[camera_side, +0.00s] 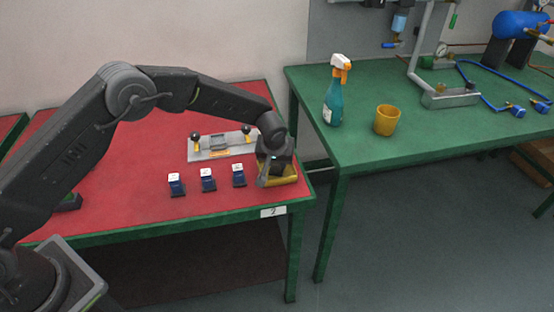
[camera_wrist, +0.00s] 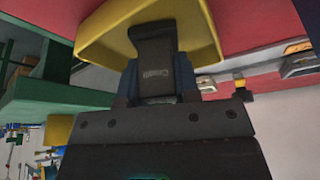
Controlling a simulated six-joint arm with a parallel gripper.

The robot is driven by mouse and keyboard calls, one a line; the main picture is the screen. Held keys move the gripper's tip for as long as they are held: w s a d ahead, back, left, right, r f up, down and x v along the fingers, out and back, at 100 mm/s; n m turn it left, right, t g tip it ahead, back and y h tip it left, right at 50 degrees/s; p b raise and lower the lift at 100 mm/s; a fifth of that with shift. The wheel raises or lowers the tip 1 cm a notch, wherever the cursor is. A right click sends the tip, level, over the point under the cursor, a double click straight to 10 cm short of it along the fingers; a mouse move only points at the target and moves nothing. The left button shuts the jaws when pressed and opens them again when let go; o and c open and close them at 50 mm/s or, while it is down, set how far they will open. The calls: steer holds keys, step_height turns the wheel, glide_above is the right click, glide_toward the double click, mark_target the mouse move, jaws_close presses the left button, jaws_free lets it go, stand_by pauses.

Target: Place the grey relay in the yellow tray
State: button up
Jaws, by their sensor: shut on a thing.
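The yellow tray (camera_side: 291,178) lies at the right front corner of the red table. It also shows at the top of the wrist view (camera_wrist: 205,40). My gripper (camera_side: 265,178) is over the tray, pointing down. In the wrist view my gripper (camera_wrist: 157,85) is shut on a dark grey block, the grey relay (camera_wrist: 153,55), whose far end reaches over the tray's floor. I cannot tell whether the relay touches the tray floor. In the side view the relay is hard to tell from my dark gripper.
Three blue blocks with white tops (camera_side: 208,179) stand in a row left of the tray. A grey plate with black knobs (camera_side: 220,147) lies behind them. The green table (camera_side: 350,148) to the right holds a spray bottle (camera_side: 334,100) and a yellow cup (camera_side: 386,120).

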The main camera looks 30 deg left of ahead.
steer(key=shift+f, duration=0.1)
steer(key=o, duration=0.9)
steer(key=shift+o, duration=0.2)
